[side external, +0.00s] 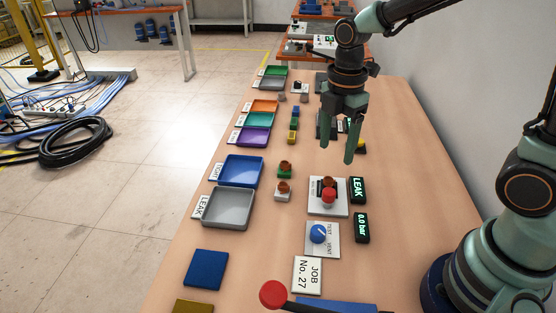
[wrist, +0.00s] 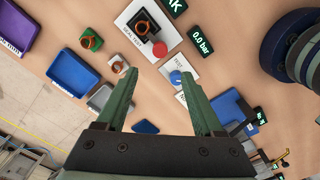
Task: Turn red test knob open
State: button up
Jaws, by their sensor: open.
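A red round knob (side external: 328,197) stands at the front of a white seal test plate (side external: 316,208), just before a dark fixture holding a brown ring. It also shows in the wrist view (wrist: 160,50). A blue knob (side external: 318,234) with a white pointer sits on a separate plate marked TEST and VENT, nearer the front. It appears between my fingertips in the wrist view (wrist: 176,77). My gripper (side external: 337,151) is open and empty, pointing down above the table and apart from both knobs.
Displays reading LEAK (side external: 358,189) and 0.0 bar (side external: 362,228) stand right of the plates. Small parts with brown rings (side external: 284,169) and blue (side external: 241,170) and grey (side external: 228,207) trays lie left. A red-ended lever (side external: 274,294) rises at the front.

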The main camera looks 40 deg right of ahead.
aim_at(330, 191)
notch_tip(330, 191, down, 12)
jog(key=shift+f, duration=0.1)
dwell(0.5)
grip_shut()
